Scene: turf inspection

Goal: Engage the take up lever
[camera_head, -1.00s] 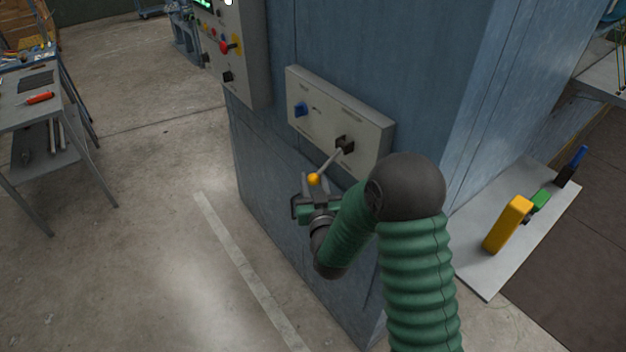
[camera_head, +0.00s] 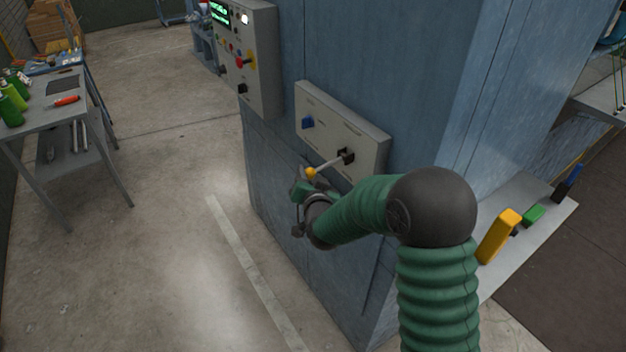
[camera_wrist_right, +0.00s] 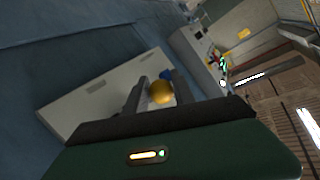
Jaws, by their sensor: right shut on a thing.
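The take-up lever (camera_head: 329,164) is a thin metal rod with a yellow ball knob (camera_head: 311,172). It comes out of a black pivot (camera_head: 346,156) on a pale grey panel (camera_head: 375,145) on the blue machine, and slants down to the left. My right gripper (camera_head: 306,182) is shut on the lever at its knob. In the right wrist view the yellow knob (camera_wrist_right: 160,91) sits between the two dark fingers (camera_wrist_right: 157,96). The fingertips are partly hidden in the head view. My left gripper is not in view.
A blue knob (camera_head: 307,123) is on the same panel, left of the lever. A taller control box (camera_head: 262,80) with buttons and a screen stands farther left. A shelf with a yellow block (camera_head: 499,236) is at right. A grey bench (camera_head: 60,112) is at far left, with open floor between.

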